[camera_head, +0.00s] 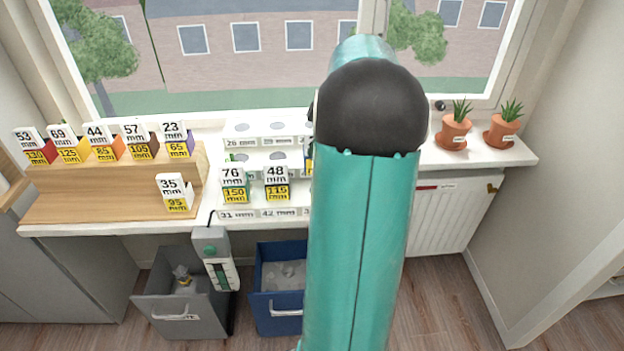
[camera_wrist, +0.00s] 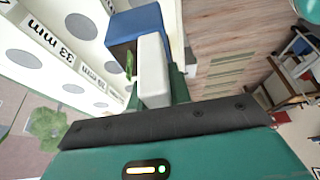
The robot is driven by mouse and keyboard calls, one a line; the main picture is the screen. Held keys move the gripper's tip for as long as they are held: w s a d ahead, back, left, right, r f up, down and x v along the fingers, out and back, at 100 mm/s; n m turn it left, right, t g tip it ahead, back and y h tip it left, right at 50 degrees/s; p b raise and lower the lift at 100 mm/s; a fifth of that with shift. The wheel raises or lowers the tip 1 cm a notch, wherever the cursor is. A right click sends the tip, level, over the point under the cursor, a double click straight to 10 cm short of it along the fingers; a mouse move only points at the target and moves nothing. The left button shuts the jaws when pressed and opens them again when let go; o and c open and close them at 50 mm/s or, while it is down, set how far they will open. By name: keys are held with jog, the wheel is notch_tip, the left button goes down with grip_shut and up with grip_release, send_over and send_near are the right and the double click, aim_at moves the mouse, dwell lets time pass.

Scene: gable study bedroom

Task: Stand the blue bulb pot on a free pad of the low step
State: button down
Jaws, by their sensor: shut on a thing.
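My gripper (camera_wrist: 158,65) is shut on the blue bulb pot (camera_wrist: 137,22), which is tilted in the wrist view; its dark soil and a green shoot show. In the head view my arm hides the gripper and most of what lies behind it. The white stepped stand has a low front step (camera_head: 258,215) with labels such as 31 mm and 42 mm. Two labelled pots, 76/150 (camera_head: 234,184) and 48/115 (camera_head: 277,183), stand on its left part. The right part of the low step is hidden. The wrist view shows grey round pads (camera_wrist: 83,24) beside the held pot.
Empty pads show on the upper steps (camera_head: 242,127). Two terracotta plants (camera_head: 455,132) stand at the right. A grey bin (camera_head: 165,318) and blue bin (camera_head: 278,320) sit below.

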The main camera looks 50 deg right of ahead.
jog(key=f, duration=0.8)
jog(key=shift+s, duration=0.35)
jog(key=shift+s+f, duration=0.1)
jog(key=shift+s, duration=0.05)
jog(key=shift+f, duration=0.1)
jog(key=c, duration=1.3)
grip_release()
jog(key=shift+f, duration=0.1)
